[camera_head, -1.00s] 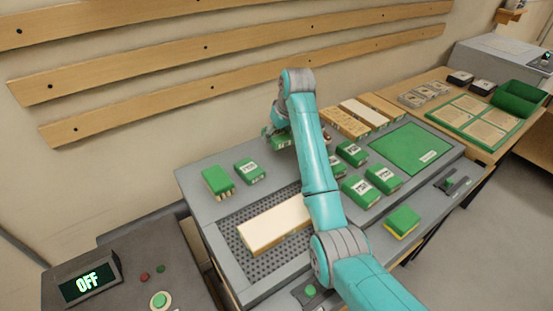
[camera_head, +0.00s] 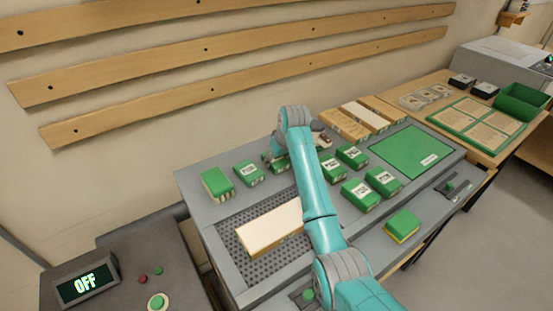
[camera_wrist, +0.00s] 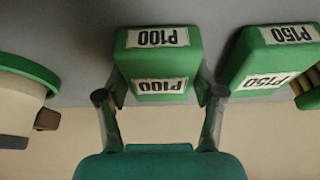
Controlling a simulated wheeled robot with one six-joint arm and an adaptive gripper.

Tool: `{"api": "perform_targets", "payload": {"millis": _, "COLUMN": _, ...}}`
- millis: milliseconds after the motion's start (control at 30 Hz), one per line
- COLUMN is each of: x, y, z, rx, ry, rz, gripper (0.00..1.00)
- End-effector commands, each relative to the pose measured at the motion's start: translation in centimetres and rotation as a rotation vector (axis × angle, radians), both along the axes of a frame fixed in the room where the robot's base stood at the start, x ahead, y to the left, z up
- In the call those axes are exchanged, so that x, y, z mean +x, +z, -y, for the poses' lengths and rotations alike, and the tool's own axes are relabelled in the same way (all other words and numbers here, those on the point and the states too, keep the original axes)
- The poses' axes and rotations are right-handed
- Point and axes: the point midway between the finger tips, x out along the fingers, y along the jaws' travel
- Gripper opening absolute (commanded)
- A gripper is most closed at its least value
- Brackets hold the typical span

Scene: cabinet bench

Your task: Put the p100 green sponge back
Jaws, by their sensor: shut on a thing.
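The green P100 sponge (camera_wrist: 158,62) is between the two fingers of my gripper (camera_wrist: 160,103) in the wrist view, with white labels reading P100 on two faces. In the head view, the sponge (camera_head: 280,164) shows partly below my gripper (camera_head: 274,158), at the back of the grey bench in line with other green blocks. My wrist hides part of it. A green P150 block (camera_wrist: 270,55) stands to its right in the wrist view, apart from it. I cannot tell whether the P100 sponge touches the bench top.
Green blocks stand left (camera_head: 217,182) and right (camera_head: 352,156) of my arm. A pale board (camera_head: 268,228) lies on the perforated panel. A green mat (camera_head: 410,148) is at the right. A yellow-green sponge (camera_head: 402,226) lies near the front. A round green-edged object (camera_wrist: 22,85) is beside my gripper.

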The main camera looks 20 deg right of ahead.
Motion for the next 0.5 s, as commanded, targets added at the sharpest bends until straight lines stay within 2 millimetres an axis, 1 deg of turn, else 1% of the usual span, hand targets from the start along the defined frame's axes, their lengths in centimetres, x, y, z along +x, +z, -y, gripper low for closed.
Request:
{"api": "perform_targets", "payload": {"millis": 300, "x": 0.00, "y": -0.19, "z": 0.00, "rx": 0.000, "ry": 0.000, "rz": 0.000, "gripper": 0.35}}
{"api": "perform_targets", "payload": {"millis": 333, "x": 0.01, "y": -0.18, "z": 0.00, "rx": 0.000, "ry": 0.000, "rz": 0.001, "gripper": 0.73}}
{"api": "perform_targets", "payload": {"millis": 367, "x": 0.01, "y": -0.17, "z": 0.00, "rx": 0.000, "ry": 0.000, "rz": 0.001, "gripper": 0.80}}
{"api": "perform_targets", "payload": {"millis": 400, "x": 0.01, "y": -0.16, "z": 0.00, "rx": 0.000, "ry": 0.000, "rz": 0.001, "gripper": 0.90}}
{"api": "perform_targets", "payload": {"millis": 433, "x": 0.01, "y": -0.16, "z": 0.00, "rx": 0.000, "ry": 0.000, "rz": 0.001, "gripper": 0.93}}
{"api": "perform_targets", "payload": {"millis": 500, "x": 0.01, "y": -0.16, "z": 0.00, "rx": 0.000, "ry": 0.000, "rz": 0.001, "gripper": 0.93}}
